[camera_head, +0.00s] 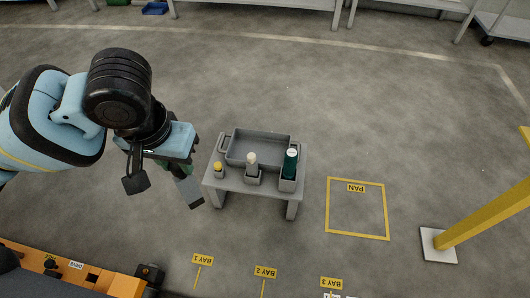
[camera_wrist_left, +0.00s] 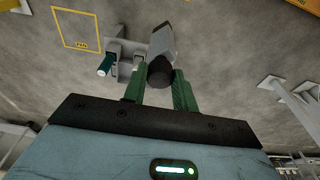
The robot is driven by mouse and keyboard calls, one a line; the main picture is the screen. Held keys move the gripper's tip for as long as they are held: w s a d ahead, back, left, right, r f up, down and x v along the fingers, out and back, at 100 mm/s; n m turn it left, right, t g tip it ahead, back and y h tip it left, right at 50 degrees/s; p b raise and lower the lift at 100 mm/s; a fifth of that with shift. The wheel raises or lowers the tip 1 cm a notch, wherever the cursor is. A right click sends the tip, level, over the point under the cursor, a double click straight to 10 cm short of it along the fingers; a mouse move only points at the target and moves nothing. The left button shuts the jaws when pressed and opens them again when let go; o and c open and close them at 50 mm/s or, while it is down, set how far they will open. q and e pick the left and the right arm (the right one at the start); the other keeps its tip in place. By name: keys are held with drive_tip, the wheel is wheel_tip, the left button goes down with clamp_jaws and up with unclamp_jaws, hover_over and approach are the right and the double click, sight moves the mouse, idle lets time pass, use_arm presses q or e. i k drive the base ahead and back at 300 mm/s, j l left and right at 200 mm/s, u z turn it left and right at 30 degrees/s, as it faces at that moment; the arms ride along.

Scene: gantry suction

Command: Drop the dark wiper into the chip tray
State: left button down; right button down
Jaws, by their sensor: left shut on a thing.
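My left gripper (camera_head: 168,165) is left of the small grey bench in the head view. In the left wrist view its green fingers (camera_wrist_left: 160,92) are shut on the dark wiper (camera_wrist_left: 160,72), around its dark round handle, with a grey flat part pointing away. In the head view the wiper's grey part (camera_head: 188,191) hangs below the gripper, apart from the bench; its handle is mostly hidden. The chip tray (camera_head: 229,155) is the grey open tray at the back of the bench and looks empty. My right gripper is not in view.
On the bench (camera_head: 238,187), in front of the tray, stand a yellow-topped item (camera_head: 218,167), a white-topped item (camera_head: 252,160) and a green white-capped bottle (camera_head: 290,165) in grey holders. A yellow post (camera_head: 485,215) stands at right. The floor around the yellow PAN square (camera_head: 328,210) is clear.

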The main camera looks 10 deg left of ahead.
sight(259, 153)
drive_tip(key=i+j, duration=0.1)
drive_tip(key=i, duration=0.5)
drive_tip(key=i+j, duration=0.1)
drive_tip(key=i, duration=0.5)
